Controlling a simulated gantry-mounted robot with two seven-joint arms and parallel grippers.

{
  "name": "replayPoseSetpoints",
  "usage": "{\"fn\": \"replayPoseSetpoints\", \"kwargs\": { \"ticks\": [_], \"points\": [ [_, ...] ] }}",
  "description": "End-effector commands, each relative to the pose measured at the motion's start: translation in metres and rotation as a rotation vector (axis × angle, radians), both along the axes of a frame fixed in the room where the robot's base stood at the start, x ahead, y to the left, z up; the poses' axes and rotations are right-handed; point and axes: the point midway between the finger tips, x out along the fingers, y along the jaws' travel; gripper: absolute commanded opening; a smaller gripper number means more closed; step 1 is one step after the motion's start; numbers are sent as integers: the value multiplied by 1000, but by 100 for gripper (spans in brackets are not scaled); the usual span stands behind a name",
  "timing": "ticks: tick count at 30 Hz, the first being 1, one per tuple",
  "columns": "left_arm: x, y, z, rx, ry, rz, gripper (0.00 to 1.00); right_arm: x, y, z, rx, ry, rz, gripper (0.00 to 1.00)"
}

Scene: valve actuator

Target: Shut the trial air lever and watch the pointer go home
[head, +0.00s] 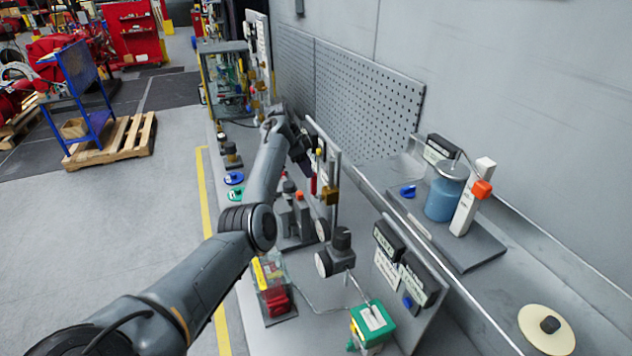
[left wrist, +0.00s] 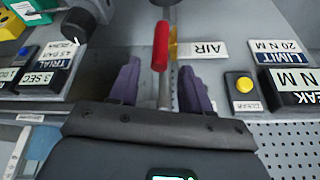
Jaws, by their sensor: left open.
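The red-handled lever (left wrist: 160,46) stands up between my left gripper's fingers in the left wrist view, beside a brass fitting (left wrist: 179,48) and a white AIR label (left wrist: 208,49). My left gripper (left wrist: 158,82) is open, with one purple finger on each side of the lever's metal stem. I cannot tell whether either finger touches it. In the head view my left gripper (head: 303,152) is above the bench near the red handle (head: 313,184) and the brass valve body (head: 330,196). I cannot pick out the pointer. My right gripper is out of view.
A yellow button (left wrist: 244,85) and a dark LIMIT display (left wrist: 280,40) are right of the lever in the wrist view. A TRIAL display (left wrist: 58,65) is left. A pegboard (head: 365,90) backs the bench. A blue canister (head: 443,198) stands on a grey plate.

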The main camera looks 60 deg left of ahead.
Motion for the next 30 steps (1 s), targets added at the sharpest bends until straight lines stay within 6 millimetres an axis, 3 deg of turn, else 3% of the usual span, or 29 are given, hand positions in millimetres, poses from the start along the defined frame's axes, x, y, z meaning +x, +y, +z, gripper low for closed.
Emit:
{"fn": "replayPoseSetpoints", "kwargs": {
  "ticks": [12, 18, 29, 30],
  "points": [
    [23, -8, -58, -2, 2, 0, 48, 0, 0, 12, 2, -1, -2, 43],
    [27, -9, -70, -1, 1, 1, 48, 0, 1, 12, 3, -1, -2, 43],
    [28, -9, -72, 0, 1, 0, 48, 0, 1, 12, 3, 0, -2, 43],
    [28, -9, -72, 0, 1, 0, 42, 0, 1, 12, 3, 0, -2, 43]
  ]
}}
